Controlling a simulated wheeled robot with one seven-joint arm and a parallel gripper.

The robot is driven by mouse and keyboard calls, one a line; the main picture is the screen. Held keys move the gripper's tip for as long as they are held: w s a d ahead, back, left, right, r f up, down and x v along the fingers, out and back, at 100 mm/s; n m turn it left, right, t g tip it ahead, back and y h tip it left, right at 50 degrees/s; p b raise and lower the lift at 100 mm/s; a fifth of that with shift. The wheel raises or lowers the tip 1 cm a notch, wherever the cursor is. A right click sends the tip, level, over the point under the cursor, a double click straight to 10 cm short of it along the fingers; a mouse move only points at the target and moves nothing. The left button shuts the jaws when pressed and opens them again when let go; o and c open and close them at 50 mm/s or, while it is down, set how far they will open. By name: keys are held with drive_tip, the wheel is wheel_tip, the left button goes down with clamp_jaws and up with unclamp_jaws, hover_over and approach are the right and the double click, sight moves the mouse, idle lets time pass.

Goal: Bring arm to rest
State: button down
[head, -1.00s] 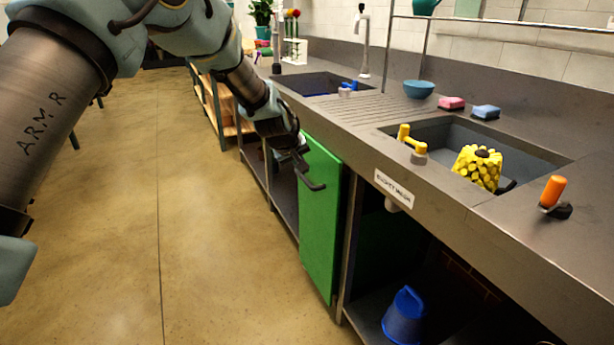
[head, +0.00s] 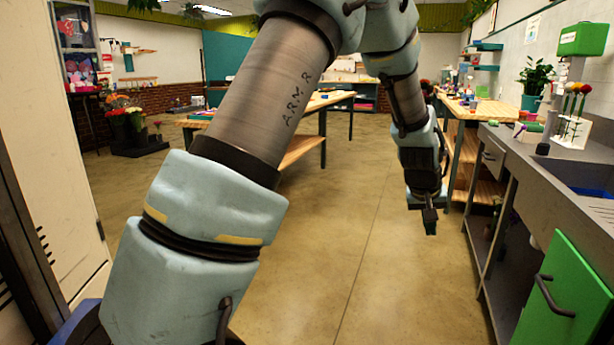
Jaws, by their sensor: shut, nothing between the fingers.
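My arm (head: 262,95) is raised and bent in the head view, with its far part hanging down over the open floor. My gripper (head: 430,222) is at the end of it, pointing down, shut and empty. It is left of the grey sink counter and its green cabinet door (head: 562,295), and apart from both.
The grey sink counter (head: 555,172) runs along the right. A wooden workbench (head: 483,108) stands behind my gripper at the right, and a wooden table (head: 318,103) is further back. Flower buckets (head: 128,120) stand at the far left. The middle floor (head: 350,235) is clear.

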drive_tip(key=a+r+n+y+p, duration=0.1)
drive_tip(key=a+r+p, duration=0.15)
drive_tip(key=a, duration=1.05)
drive_tip(key=a+r+n+y+p, duration=0.1)
drive_tip(key=a+r+y, duration=0.15)
drive_tip(key=a, duration=0.95)
drive_tip(key=s+a+r+p, duration=0.1)
drive_tip(key=s+a, duration=0.3)
drive_tip(key=a, duration=0.4)
drive_tip(key=s+a+r+n+g+p, duration=0.1)
drive_tip(key=s+a+r, duration=0.1)
drive_tip(key=s+a, duration=0.3)
drive_tip(key=a, duration=0.2)
drive_tip(key=shift+s+a+n+y, duration=0.3)
drive_tip(key=shift+a+y, duration=0.05)
drive_tip(key=shift+a, duration=0.05)
